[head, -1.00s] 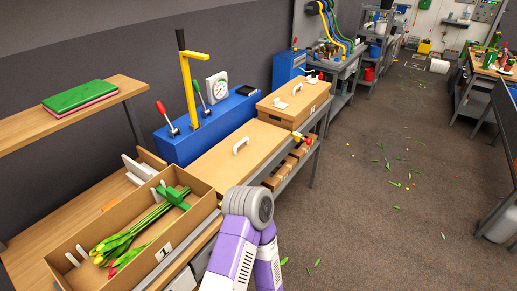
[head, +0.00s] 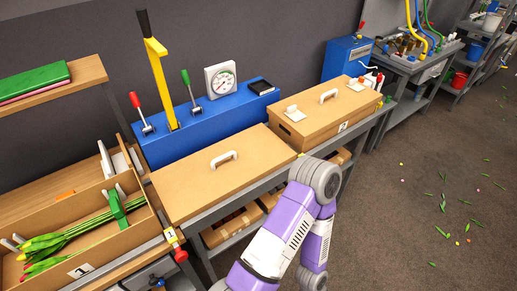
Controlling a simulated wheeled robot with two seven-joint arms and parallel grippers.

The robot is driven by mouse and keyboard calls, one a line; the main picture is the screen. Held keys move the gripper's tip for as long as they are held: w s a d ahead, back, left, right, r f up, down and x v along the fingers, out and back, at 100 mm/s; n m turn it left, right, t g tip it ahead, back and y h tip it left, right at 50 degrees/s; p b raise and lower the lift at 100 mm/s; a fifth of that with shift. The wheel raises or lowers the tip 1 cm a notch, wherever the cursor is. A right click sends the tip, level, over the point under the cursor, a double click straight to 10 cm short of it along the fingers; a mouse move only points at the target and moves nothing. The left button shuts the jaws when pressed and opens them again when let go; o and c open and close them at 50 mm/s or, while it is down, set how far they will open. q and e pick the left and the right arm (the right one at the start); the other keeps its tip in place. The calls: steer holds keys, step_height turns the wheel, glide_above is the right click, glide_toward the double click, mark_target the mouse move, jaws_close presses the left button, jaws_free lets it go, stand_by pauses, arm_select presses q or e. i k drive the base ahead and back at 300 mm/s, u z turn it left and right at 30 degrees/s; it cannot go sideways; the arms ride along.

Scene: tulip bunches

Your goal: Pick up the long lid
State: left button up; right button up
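A long flat cardboard-brown lid (head: 185,190) with a white bar handle (head: 223,159) lies on the bench in the middle of the head view. To its right, a closed brown box (head: 328,115) marked 2 has its own top with a white handle (head: 329,96) and two small white pieces on it. To its left, an open box (head: 118,246) marked 1 holds green-stemmed tulips (head: 62,237). One of my purple arms rises from the bottom, its grey joint close to the lid's right front corner in the picture. Neither gripper shows.
A blue unit (head: 205,125) with levers, a yellow post and a dial stands behind the lid. A shelf (head: 60,88) with green and pink slabs is at the back left. Smaller boxes (head: 230,226) sit under the bench. The floor at right is open, with scattered leaves.

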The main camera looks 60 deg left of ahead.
mark_target(186, 187)
steer(key=i, duration=0.5)
steer(key=u, duration=2.85)
